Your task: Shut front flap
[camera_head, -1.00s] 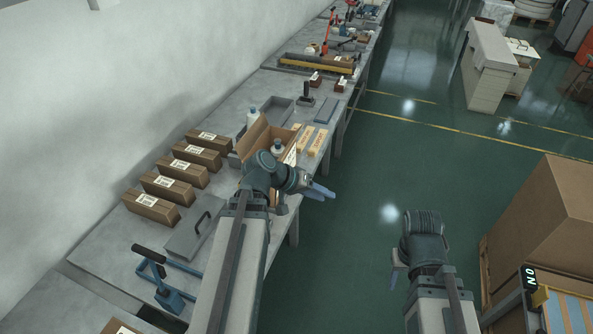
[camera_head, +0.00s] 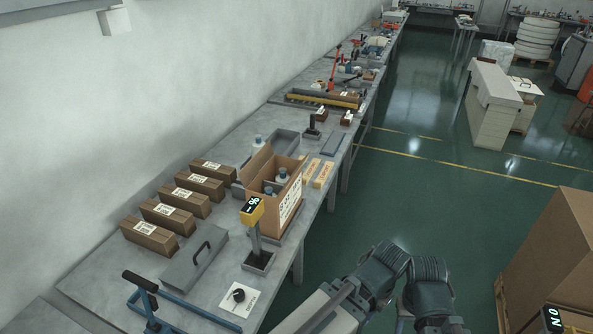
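An open cardboard box (camera_head: 262,214) stands on the bench with bottles (camera_head: 281,174) inside. A flap (camera_head: 257,162) stands up at its back left. The box's right side carries a printed white label (camera_head: 290,203); I cannot tell whether a front flap hangs down over that side. My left arm ends low in the middle and my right arm ends just to its right, both over the floor and well apart from the box. The fingers of both grippers are hidden or out of the picture.
A yellow-headed display post (camera_head: 252,212) stands close in front of the box. Several closed brown cartons (camera_head: 185,202) line the wall side. A grey lidded case (camera_head: 194,262), a blue frame (camera_head: 150,302) and a white knob plate (camera_head: 239,298) lie nearer.

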